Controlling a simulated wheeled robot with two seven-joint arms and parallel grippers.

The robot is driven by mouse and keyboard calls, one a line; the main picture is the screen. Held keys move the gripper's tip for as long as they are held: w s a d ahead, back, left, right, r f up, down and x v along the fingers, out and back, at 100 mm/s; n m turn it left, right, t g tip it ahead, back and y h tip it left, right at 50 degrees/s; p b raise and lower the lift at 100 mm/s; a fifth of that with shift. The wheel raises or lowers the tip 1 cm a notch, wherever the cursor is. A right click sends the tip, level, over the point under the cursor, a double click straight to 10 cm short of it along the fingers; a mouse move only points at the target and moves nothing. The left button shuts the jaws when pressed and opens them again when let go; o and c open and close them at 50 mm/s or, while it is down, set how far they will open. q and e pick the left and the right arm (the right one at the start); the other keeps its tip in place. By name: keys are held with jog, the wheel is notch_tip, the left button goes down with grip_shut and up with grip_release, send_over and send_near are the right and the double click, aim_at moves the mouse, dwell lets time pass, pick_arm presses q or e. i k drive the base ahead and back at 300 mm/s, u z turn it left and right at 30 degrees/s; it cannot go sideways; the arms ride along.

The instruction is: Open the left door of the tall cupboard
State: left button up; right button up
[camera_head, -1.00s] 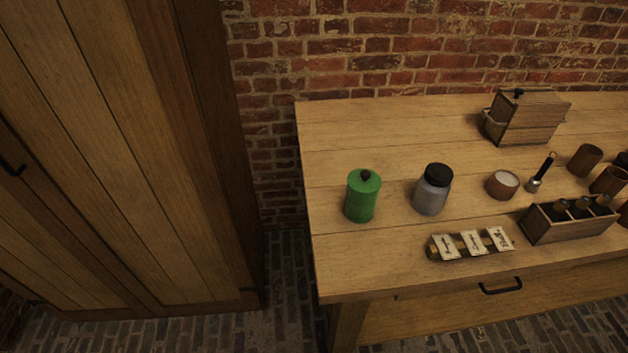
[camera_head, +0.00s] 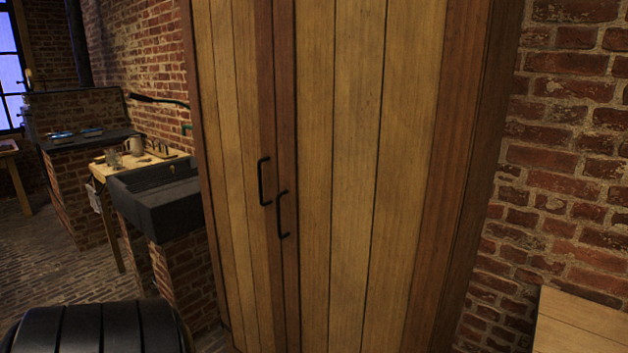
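The tall wooden cupboard (camera_head: 452,200) stands in the middle of the head view, from the top edge to the bottom edge. Its left door (camera_head: 230,150) is a narrow-looking plank panel with a black bar handle (camera_head: 262,182) near its right edge. Its right door (camera_head: 350,180) is wider in view and has its own black handle (camera_head: 281,214) close beside the first. Both doors look shut. Neither gripper is in view. A black rounded part at the bottom left looks like a part of my arm.
A dark stone sink (camera_head: 165,205) on brick supports stands left of the cupboard, with a small wooden table (camera_head: 130,168) behind it. A brick hearth (camera_head: 75,165) is farther back. Paved floor (camera_head: 50,250) lies open at the left. A wooden worktop (camera_head: 580,325) shows at the lower right.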

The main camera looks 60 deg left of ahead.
aim_at(229, 44)
jog(key=u, duration=2.4)
jog(key=k, duration=0.4)
jog(key=u, duration=0.6)
jog(key=i, duration=0.75)
jog(key=u, duration=0.1)
